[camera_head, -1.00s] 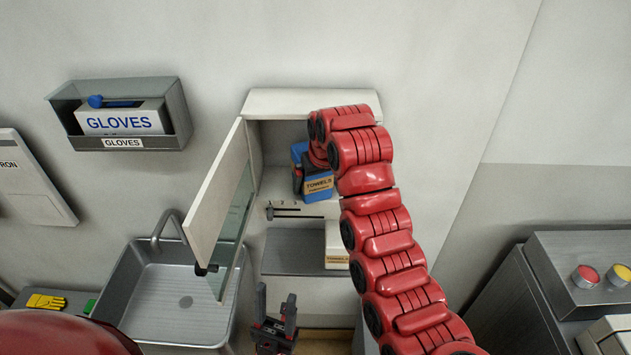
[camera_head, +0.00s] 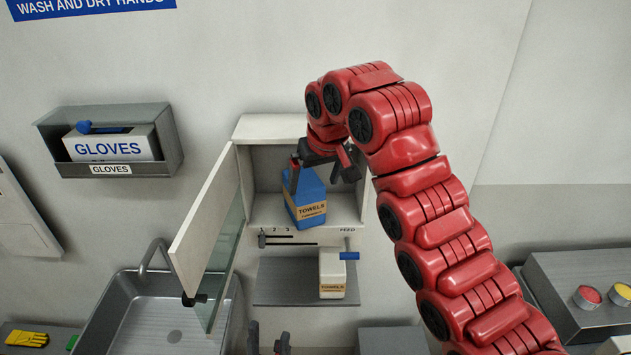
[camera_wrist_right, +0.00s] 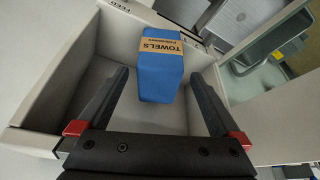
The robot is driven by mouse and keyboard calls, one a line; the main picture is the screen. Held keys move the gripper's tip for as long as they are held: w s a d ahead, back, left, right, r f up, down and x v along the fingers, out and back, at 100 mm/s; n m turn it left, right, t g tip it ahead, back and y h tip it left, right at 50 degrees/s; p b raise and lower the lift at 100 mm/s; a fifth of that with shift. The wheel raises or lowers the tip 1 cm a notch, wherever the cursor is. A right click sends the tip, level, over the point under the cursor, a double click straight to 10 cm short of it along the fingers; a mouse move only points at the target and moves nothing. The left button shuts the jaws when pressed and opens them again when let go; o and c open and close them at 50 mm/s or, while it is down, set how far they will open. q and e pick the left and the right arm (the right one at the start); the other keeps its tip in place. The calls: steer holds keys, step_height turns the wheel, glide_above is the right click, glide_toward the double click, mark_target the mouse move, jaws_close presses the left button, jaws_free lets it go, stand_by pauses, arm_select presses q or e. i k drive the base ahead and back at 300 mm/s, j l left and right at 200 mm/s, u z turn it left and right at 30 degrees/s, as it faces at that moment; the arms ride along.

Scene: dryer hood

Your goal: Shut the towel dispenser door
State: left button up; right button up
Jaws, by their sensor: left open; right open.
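The white towel dispenser (camera_head: 268,130) is on the wall. Its door (camera_head: 205,215), hinged at the left, stands wide open and has a dark knob (camera_head: 195,299) low on its free edge. A blue towel pack (camera_head: 308,207) stands inside. My right gripper (camera_head: 322,172) is open at the dispenser's opening, by the top of the pack. In the right wrist view the open right gripper (camera_wrist_right: 160,78) has the blue pack (camera_wrist_right: 160,75) in line between its fingers; I cannot tell whether they touch it. My left gripper (camera_head: 268,342) is open, low in front of the dispenser, partly cut off.
A white towel pack (camera_head: 332,272) is on the grey tray (camera_head: 285,283) below, near a blue-handled feed lever (camera_head: 349,256). The sink (camera_head: 160,315) lies below the door. A glove box holder (camera_head: 115,168) hangs to the left. Buttons (camera_head: 587,297) are at right.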

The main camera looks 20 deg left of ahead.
mark_target(191, 251)
steer(key=k, duration=1)
